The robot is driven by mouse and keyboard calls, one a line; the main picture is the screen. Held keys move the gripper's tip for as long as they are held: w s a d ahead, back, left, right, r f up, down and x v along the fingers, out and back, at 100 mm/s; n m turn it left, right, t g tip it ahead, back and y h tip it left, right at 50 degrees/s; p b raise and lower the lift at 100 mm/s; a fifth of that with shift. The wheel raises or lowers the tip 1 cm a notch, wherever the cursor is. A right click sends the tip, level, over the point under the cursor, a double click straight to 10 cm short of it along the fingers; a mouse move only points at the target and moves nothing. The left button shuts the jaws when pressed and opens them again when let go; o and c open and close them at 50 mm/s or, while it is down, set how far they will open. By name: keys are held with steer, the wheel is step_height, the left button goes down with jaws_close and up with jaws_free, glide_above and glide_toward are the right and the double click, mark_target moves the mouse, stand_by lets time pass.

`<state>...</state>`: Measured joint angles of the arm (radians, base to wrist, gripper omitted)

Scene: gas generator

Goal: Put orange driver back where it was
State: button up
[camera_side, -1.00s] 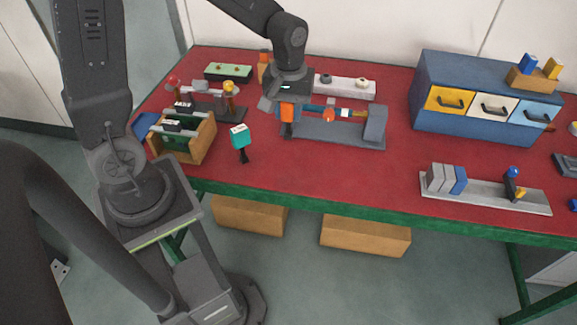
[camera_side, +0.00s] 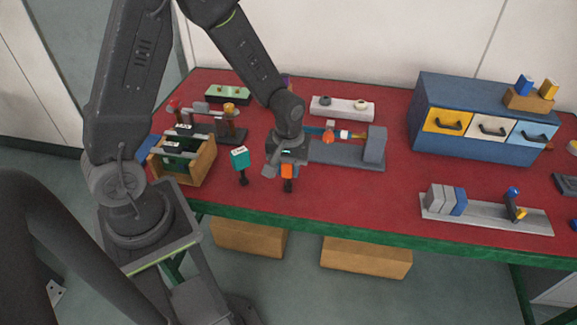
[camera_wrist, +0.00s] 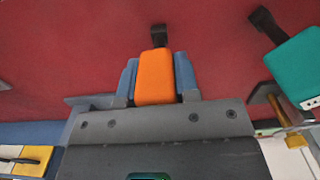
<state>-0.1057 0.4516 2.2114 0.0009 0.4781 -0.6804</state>
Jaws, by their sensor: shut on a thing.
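The orange driver (camera_wrist: 156,76) sits between the two blue-grey fingers of my gripper (camera_wrist: 157,80) in the wrist view, with its dark tip pointing away from the gripper. In the side view my gripper (camera_side: 287,168) is shut on the orange driver (camera_side: 287,171) in front of the grey fixture, near the table's front edge. The driver's dark end points down. I cannot tell whether it touches the table. A teal driver (camera_side: 240,158) stands to the left of my gripper, and it also shows at the right of the wrist view (camera_wrist: 298,66).
The grey fixture (camera_side: 345,153) lies behind my gripper. A wooden box (camera_side: 199,165) with small parts stands at left. A blue drawer cabinet (camera_side: 425,118) is at the back right, and a light tray (camera_side: 480,214) with blocks is in front of it. Red table is clear between.

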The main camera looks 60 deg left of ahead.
steer(key=shift+f, duration=0.15)
steer(key=o, duration=0.9)
step_height(320, 180, up, 12)
steer(key=shift+s+d+r+m+t, duration=0.6)
steer(key=shift+s+r+m+t, duration=0.35)
steer(key=shift+s+r+m, duration=0.9)
steer(key=shift+s+d+r+m+t, duration=0.6)
steer(key=shift+s+r+m+t, duration=0.45)
steer(key=shift+s+r, duration=1.45)
steer(key=shift+s+d+r+m+t, duration=0.7)
steer(key=shift+s+r+m, duration=1)
steer(key=shift+s, duration=0.85)
steer(key=shift+a, duration=0.1)
